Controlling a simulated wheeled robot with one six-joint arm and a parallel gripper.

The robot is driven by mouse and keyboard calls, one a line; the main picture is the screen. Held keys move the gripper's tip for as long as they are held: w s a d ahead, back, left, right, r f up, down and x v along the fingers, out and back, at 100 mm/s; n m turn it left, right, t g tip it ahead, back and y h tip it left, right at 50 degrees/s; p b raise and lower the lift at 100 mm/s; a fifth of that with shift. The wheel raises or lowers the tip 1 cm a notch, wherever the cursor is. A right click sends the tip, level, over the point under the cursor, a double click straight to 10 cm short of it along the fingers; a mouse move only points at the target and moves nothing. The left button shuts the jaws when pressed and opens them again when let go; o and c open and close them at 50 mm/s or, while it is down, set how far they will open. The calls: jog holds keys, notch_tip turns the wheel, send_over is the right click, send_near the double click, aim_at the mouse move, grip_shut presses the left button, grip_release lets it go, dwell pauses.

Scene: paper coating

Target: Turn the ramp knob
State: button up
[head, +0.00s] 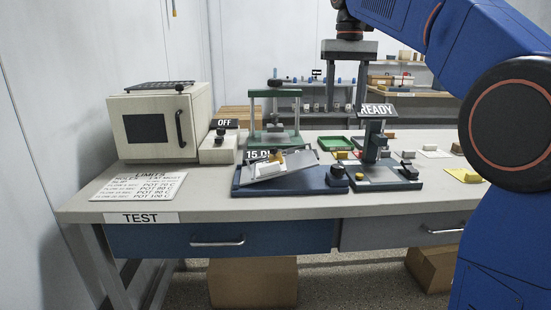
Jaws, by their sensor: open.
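The ramp device has a dark blue base (290,188) on the bench, with a pale tilted plate (282,171) on it. A sign starting with "15 D" (262,155) stands behind the plate, partly hidden by it. A black round knob (336,174) sits at the right end of the blue base; it looks like the ramp knob. My gripper (346,107) hangs fingers-down above and behind the bench devices in the picture. Its fingers are apart, with nothing seen between them. It is well above the knob and not touching it.
A grey stand (376,140) with a "READY" sign is just right of the knob. A green-framed press (274,118) stands behind the ramp. A beige oven (155,125) and an "OFF" box with a knob (220,146) are at left. Small blocks lie at right.

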aim_at(339, 166)
notch_tip(339, 166, down, 17)
jog(key=n, duration=1.3)
jog(key=shift+s+f+n, duration=0.15)
jog(key=shift+n, duration=0.15)
jog(key=c, duration=1)
